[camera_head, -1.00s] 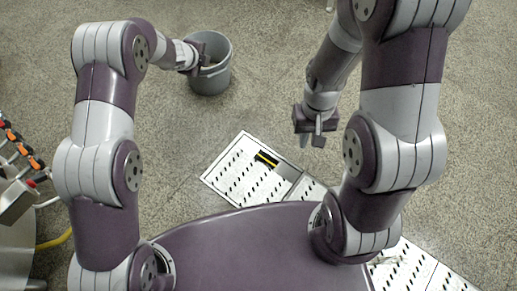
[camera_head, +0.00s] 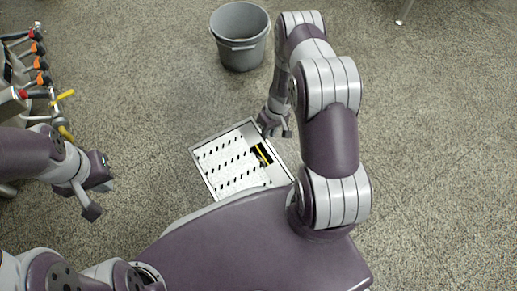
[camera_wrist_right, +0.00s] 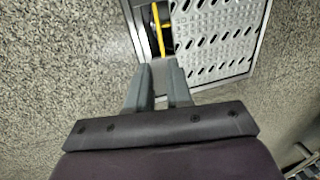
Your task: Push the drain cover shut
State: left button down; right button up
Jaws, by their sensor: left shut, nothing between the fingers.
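The drain cover (camera_head: 228,165) is a light metal plate with rows of dark slots, lying in a metal frame in the floor. A dark gap with a yellow strip (camera_head: 261,153) shows at its right side, so it stands partly open. My right gripper (camera_head: 276,131) is just beyond the frame's upper right edge. In the right wrist view the right gripper (camera_wrist_right: 159,66) has its fingers apart and empty, pointing toward the gap beside the cover (camera_wrist_right: 215,42). Whether they touch anything is unclear. My left gripper (camera_head: 99,188) is shut and empty, away from the drain at the left.
A grey bucket (camera_head: 240,38) stands on the floor beyond the drain. Valves with orange handles (camera_head: 38,62) and a yellow lever are at the far left. The speckled floor between them and the drain is clear. A thin metal leg shows at the top right.

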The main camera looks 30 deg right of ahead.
aim_at(261, 153)
jog(key=f+b, duration=0.2)
jog(key=f, duration=0.2)
jog(key=a+f+b, duration=0.1)
jog(key=f+b, duration=0.2)
jog(key=f, duration=0.1)
jog(key=a+f+b, duration=0.1)
jog(key=f+b, duration=0.1)
jog(key=f, duration=0.1)
jog(key=shift+s+a+f+b, duration=0.15)
jog(key=shift+f+b, duration=0.25)
grip_shut()
dwell(0.6)
